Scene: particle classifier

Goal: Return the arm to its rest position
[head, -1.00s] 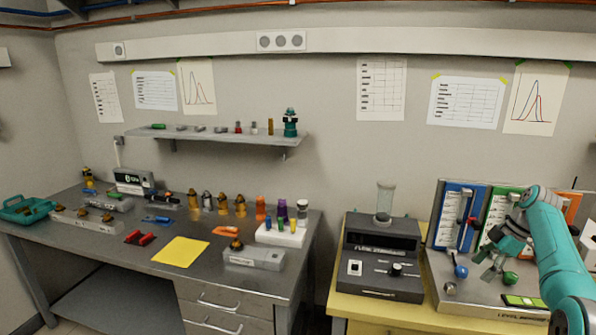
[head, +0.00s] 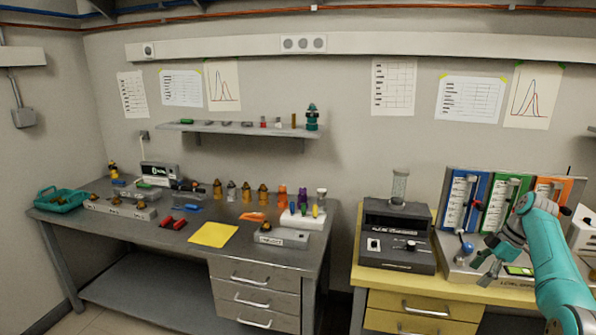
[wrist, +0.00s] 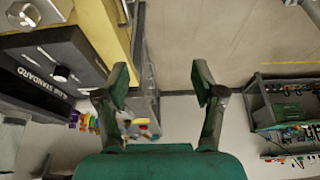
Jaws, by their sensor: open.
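My teal arm reaches in from the lower right of the head view. My gripper (head: 482,268) is in front of the panel with blue, green and orange sections. In the wrist view my gripper (wrist: 160,90) has its two green and grey fingers spread wide, with nothing between them. Bare floor and the side of a bench show beyond the fingers. No part of the gripper is seen holding anything.
The flow standard unit (head: 396,238) stands on the yellow bench (head: 425,308), left of the level panel (head: 467,180). The grey workbench (head: 150,232) at left carries several small parts and a yellow sheet (head: 213,235). Floor between the benches is partly clear.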

